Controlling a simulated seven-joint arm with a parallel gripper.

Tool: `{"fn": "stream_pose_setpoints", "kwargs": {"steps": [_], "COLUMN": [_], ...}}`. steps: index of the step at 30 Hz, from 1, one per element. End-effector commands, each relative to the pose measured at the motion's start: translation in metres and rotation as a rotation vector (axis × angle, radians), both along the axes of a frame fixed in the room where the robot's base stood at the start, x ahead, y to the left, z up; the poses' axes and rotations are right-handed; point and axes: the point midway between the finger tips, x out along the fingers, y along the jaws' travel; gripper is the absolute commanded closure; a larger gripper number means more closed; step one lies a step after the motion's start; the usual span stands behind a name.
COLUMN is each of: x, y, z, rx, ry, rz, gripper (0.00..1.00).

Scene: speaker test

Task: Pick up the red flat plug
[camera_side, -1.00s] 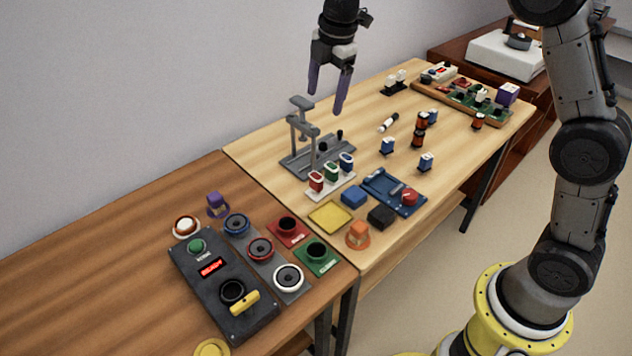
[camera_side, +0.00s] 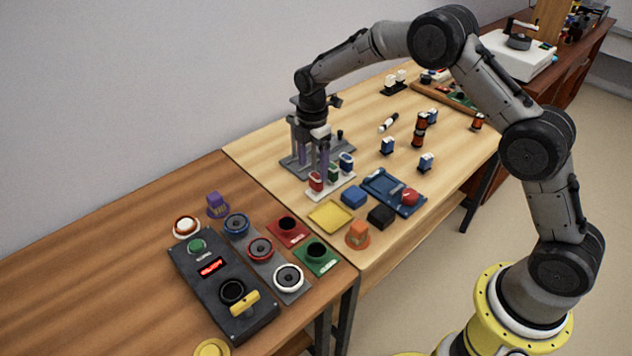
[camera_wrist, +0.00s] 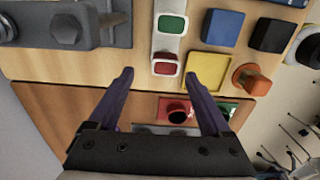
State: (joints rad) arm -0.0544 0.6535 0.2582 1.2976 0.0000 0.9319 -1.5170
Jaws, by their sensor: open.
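The red flat plug (camera_side: 316,181) stands at the left end of a white rack (camera_side: 338,190), beside a green plug (camera_side: 333,172) and a blue plug (camera_side: 346,161). In the wrist view the red plug (camera_wrist: 164,66) lies between the lines of my two purple fingers, just past their tips, with the green plug (camera_wrist: 172,24) beyond it. My gripper (camera_side: 313,164) is open and empty, pointing down close to the rack. It also shows open in the wrist view (camera_wrist: 170,85). How high the tips are over the red plug is hard to tell.
A grey stand (camera_side: 290,163) is close behind my gripper. A yellow tray (camera_side: 329,216), a blue block (camera_side: 353,195) and a black block (camera_side: 381,216) lie in front of the rack. A panel with a red display (camera_side: 212,267) is on the left table.

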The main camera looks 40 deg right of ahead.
Motion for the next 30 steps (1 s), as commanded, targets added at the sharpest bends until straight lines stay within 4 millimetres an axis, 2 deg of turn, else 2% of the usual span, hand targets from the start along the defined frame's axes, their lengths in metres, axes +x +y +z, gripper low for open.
{"fn": "stream_pose_setpoints", "kwargs": {"steps": [4, 12, 22, 23, 30], "x": [-0.003, -0.008, -0.008, -0.008, -0.008], "y": [-0.001, -0.003, -0.003, -0.003, -0.003], "z": [-0.011, -0.047, -0.054, -0.054, -0.054], "rx": [0.0, 0.0, 0.0, 0.0, 0.0], "ry": [0.004, 0.003, 0.0, 0.0, 0.0], "rz": [0.0, 0.0, 0.0, 0.0, 0.0], "gripper": [0.18, 0.18, 0.18, 0.21, 0.64]}}
